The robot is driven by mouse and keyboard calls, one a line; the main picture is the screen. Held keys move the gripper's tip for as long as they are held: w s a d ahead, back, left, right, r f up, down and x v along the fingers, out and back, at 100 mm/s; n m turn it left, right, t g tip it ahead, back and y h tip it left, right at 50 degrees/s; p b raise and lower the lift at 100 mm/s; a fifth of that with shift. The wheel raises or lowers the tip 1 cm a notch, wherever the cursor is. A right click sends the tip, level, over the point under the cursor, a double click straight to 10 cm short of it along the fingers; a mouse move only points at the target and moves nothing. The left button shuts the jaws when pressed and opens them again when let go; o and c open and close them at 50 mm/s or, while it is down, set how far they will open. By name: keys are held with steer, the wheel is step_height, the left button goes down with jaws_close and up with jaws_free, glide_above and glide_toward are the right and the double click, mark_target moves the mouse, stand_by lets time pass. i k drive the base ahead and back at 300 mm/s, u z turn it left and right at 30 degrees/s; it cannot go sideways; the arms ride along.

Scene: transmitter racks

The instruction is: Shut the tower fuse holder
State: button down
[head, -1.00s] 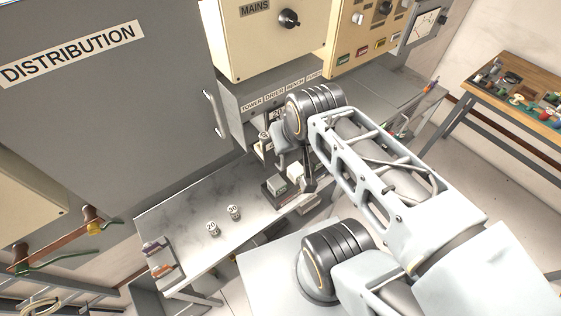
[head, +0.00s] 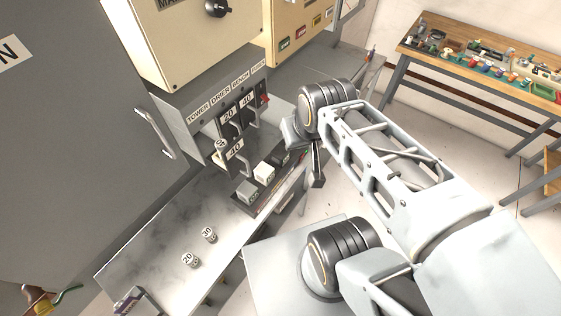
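The tower fuse holder (head: 235,151) is at the left end of the fuse row, below the TOWER label (head: 198,114). It is marked 40 and sticks out and down from the panel, apart from the upright holders beside it. A small pale round-topped piece (head: 221,145) shows at its upper left; I cannot tell whether it sits in the holder. My gripper (head: 318,181) hangs to the right of the fuse row, clear of the holder. Its dark fingers are small and seen edge-on, so their opening cannot be told. My wrist partly hides it.
Holders marked 20 (head: 228,116) and 40 (head: 247,101) stand upright in the row. Fuses marked 20 (head: 189,260) and 30 (head: 209,234) stand on the marble shelf (head: 150,250). Pale blocks (head: 263,171) sit in a dark rack there. A grey cabinet handle (head: 155,132) juts out at left.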

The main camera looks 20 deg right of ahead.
mark_target(235, 158)
steer(key=z, duration=1.15)
steer(key=k, duration=0.6)
steer(key=u, duration=1.55)
